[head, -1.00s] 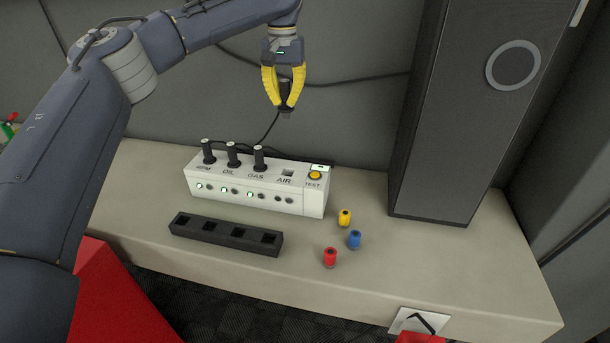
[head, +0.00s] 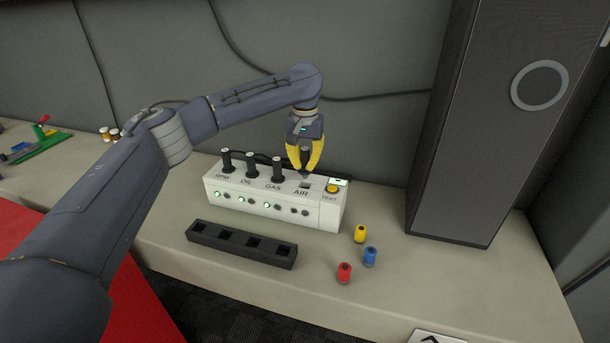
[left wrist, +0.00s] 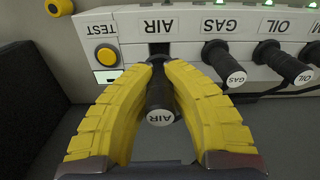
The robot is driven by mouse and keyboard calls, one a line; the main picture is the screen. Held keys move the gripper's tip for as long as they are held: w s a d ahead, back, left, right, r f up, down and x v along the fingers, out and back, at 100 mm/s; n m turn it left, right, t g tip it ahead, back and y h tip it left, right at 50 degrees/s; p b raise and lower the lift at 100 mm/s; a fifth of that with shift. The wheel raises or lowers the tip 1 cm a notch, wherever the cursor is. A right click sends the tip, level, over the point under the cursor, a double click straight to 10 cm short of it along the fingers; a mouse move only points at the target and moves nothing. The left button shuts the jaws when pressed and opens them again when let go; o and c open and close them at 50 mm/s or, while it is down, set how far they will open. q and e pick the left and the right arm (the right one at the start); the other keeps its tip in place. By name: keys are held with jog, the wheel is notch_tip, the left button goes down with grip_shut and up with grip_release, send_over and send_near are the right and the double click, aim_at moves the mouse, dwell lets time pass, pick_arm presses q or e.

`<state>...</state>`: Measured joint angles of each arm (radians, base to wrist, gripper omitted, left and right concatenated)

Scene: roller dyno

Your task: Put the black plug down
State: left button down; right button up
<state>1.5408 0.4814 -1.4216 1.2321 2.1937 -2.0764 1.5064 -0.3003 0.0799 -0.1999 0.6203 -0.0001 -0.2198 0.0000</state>
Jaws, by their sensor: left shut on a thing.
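The black plug (left wrist: 160,100), with a white end marked AIR, is between the yellow fingers of my left gripper (head: 305,167). The gripper is shut on it. In the left wrist view the fingers (left wrist: 158,65) close around the plug just in front of the AIR socket (left wrist: 160,48) of the white box (head: 235,201). In the head view the plug (head: 305,155) is at or just above the AIR socket; I cannot tell whether it touches. A black rack (head: 205,236) with several square holes lies in front of the box. My right gripper is not in view.
Plugs stand in the RPM (head: 227,161), OIL (head: 252,164) and GAS (head: 278,169) sockets. A yellow TEST button (head: 332,188) is beside AIR. Yellow (head: 360,234), blue (head: 370,257) and red (head: 344,273) small cylinders stand to the right. A tall dark cabinet (head: 450,150) stands behind them.

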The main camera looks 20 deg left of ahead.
pick_arm(q)
jog(key=shift+f, duration=2.1)
jog(key=shift+f, duration=0.35)
jog(key=c, duration=1.5)
grip_release()
notch_tip(320, 180, up, 13)
jog(key=shift+f, duration=0.15)
notch_tip(320, 180, up, 13)
send_over(305, 178)
jog(key=shift+w+a, duration=0.1)
jog(key=shift+w, duration=0.3)
jog(key=shift+f, duration=0.1)
